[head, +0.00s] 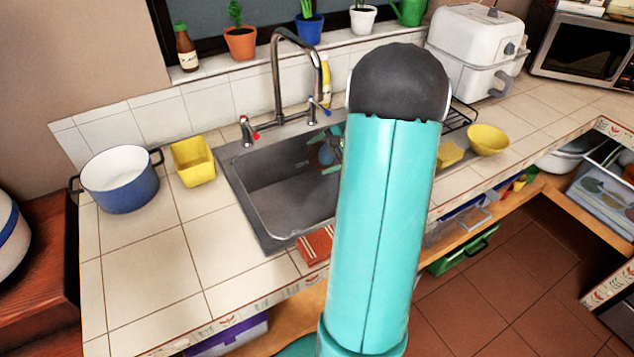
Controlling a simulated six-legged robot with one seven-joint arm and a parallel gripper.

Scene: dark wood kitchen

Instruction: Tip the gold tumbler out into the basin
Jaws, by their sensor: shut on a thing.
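The basin (283,207) is a grey metal sink set into the tiled counter, left of my teal arm. My arm hides its right part. My gripper (328,153) shows only in part, as small teal pieces past the left edge of my arm, over the far right part of the basin. It is shut on a small rounded blue-grey thing (326,154). I cannot make out any gold on it, nor which way it is tilted. No gold tumbler can be told elsewhere in view.
A tall tap (276,75) with two handles stands behind the basin. A blue pot (122,180) and a yellow container (193,160) stand left of it. A yellow bowl (488,139) and yellow sponge (449,155) lie to the right. The front left counter is clear.

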